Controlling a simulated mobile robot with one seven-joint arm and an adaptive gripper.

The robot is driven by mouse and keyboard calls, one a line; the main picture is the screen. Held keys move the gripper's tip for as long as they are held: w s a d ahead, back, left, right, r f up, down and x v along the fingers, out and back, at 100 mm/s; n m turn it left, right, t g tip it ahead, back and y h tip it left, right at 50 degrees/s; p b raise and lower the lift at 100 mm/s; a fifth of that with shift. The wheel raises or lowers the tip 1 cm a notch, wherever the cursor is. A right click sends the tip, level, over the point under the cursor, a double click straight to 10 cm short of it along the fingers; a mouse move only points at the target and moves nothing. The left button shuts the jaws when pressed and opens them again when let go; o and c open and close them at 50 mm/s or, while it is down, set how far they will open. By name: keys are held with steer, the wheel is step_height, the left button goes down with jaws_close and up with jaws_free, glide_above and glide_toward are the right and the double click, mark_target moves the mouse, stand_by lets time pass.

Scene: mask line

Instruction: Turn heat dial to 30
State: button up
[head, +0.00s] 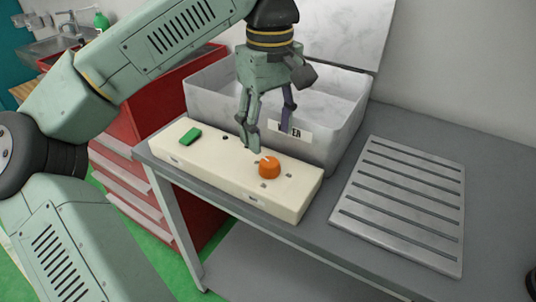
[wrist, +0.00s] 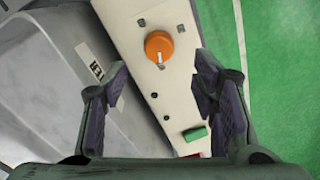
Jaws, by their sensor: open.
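The orange heat dial (head: 269,168) is a round knob with a pale pointer line, set on a long cream control box (head: 226,174). It also shows in the wrist view (wrist: 158,46), where its pointer line faces the near side of the picture. Small dark marks surround the dial; their numbers are too small to read. My gripper (head: 268,136) is open and empty above the box, just behind and left of the dial in the head view. In the wrist view its fingers (wrist: 160,98) are spread over the box, with the dial beyond the tips, apart from them.
A green switch (head: 190,138) sits at the box's left end. Behind the box stands a grey open basin (head: 338,120) with a partly hidden label. A slotted metal rack (head: 405,205) lies to the right on the grey table (head: 480,150). A red drawer cabinet (head: 125,110) stands left.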

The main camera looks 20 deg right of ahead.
mark_target(269, 161)
step_height(269, 161, down, 7)
steer(key=shift+f+p, duration=0.1)
steer(key=shift+p, duration=0.3)
steer(key=shift+c, duration=0.4)
steer(key=c, duration=1.1)
